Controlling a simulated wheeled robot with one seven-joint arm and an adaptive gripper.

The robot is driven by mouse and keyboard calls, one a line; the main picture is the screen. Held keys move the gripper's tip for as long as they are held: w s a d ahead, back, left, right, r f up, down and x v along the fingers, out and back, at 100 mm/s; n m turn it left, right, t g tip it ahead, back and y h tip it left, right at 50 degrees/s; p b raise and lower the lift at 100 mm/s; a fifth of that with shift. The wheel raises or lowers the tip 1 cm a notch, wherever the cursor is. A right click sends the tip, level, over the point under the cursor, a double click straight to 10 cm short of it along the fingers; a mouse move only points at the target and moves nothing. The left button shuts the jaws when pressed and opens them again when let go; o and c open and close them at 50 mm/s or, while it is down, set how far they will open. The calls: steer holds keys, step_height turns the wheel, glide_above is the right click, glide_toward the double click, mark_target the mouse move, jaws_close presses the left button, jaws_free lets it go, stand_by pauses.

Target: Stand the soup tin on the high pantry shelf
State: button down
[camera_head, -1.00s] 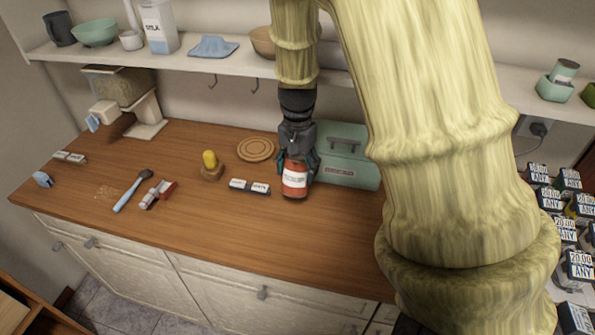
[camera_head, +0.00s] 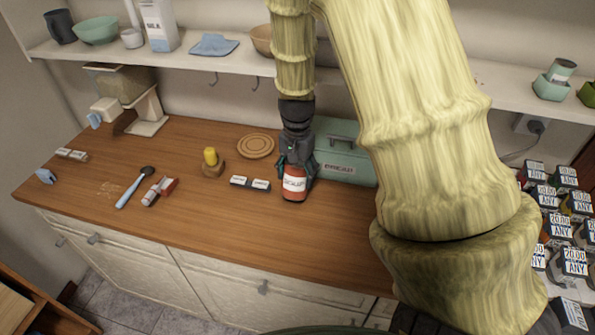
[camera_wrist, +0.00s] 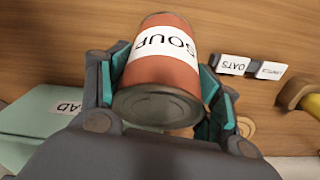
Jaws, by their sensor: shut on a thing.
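The soup tin (camera_head: 294,187) is red with a white label and stands upright at the counter, in front of the teal bread box. In the wrist view the tin (camera_wrist: 163,72) shows its SOUP label and a bare metal end towards the camera. My gripper (camera_head: 296,168) points down over the tin with its fingers closed on the tin's sides; the teal finger pads flank it in the wrist view (camera_wrist: 165,85). Whether the tin's base touches the counter is hard to tell. The high pantry shelf (camera_head: 190,62) runs along the wall above the counter.
The teal bread box (camera_head: 346,160) is close behind the tin. Black and white labels (camera_head: 250,184) lie left of it. The shelf holds a mug (camera_head: 59,27), green bowl (camera_head: 96,30), milk carton (camera_head: 160,25) and blue cloth (camera_head: 214,45). Hooks hang beneath. The counter's front is clear.

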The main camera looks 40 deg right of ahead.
steer(key=shift+f, duration=0.5)
steer(key=shift+c, duration=1.7)
jaws_free()
steer(key=shift+r, duration=0.15)
step_height(320, 180, up, 13)
steer(key=shift+b, duration=0.95)
